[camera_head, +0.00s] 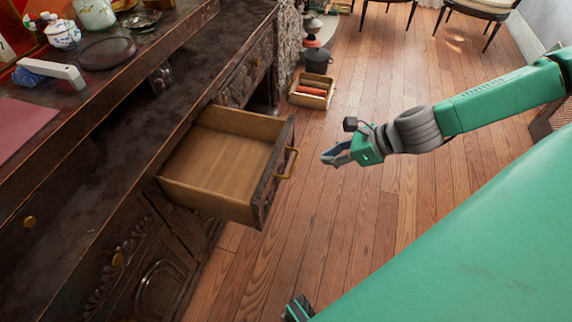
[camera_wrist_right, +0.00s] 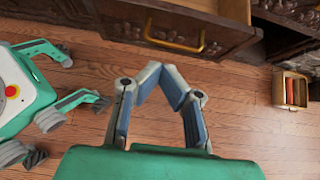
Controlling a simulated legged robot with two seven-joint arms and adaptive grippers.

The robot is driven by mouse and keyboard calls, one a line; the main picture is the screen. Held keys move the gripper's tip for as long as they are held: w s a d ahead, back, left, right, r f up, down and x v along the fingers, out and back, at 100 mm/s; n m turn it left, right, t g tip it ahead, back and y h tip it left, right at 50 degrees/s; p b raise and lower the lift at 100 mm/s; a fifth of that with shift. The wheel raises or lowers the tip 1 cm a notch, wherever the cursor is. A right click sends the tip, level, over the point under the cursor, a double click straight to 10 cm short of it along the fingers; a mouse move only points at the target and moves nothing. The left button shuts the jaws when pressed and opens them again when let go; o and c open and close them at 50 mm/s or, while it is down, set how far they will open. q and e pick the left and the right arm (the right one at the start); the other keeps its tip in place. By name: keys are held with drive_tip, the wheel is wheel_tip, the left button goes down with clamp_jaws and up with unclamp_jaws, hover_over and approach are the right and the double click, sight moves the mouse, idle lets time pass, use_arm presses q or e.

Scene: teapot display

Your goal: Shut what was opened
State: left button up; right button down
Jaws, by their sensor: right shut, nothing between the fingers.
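An empty wooden drawer (camera_head: 222,163) stands pulled out of the dark carved cabinet (camera_head: 150,110) in the head view. Its brass handle (camera_head: 288,163) is on the front panel, and the handle also shows at the top of the right wrist view (camera_wrist_right: 174,38). My right gripper (camera_head: 326,157) is a short way to the right of the handle, apart from it. In the right wrist view its fingertips (camera_wrist_right: 158,66) meet with nothing between them. A green and dark piece at the bottom edge of the head view may be part of my left arm; its fingers cannot be made out.
A small wooden box (camera_head: 311,91) with red items stands on the plank floor beyond the drawer, near a dark pot (camera_head: 317,58). A teapot (camera_head: 62,33) and a white object (camera_head: 50,72) are on the cabinet's upper shelf. The floor right of the drawer is clear.

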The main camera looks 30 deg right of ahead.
sight(276, 165)
drive_tip(key=b+x, duration=0.3)
drive_tip(key=x, duration=0.2)
drive_tip(key=b+x, duration=0.3)
drive_tip(key=x, duration=0.1)
drive_tip(key=shift+a+f, duration=0.1)
drive_tip(key=shift+f, duration=0.4)
drive_tip(key=w+a, duration=0.2)
drive_tip(key=shift+w+a+r, duration=0.1)
drive_tip(key=shift+w+r, duration=0.15)
drive_tip(key=shift+w, duration=0.1)
drive_tip(key=shift+w+a+b, duration=0.25)
drive_tip(key=shift+w+b, duration=0.05)
drive_tip(key=w+a+b, duration=0.1)
drive_tip(key=w+a, duration=1.6)
drive_tip(key=w, duration=0.2)
drive_tip(key=shift+w+b, duration=0.3)
drive_tip(key=shift+w, duration=0.05)
drive_tip(key=shift+d, duration=0.3)
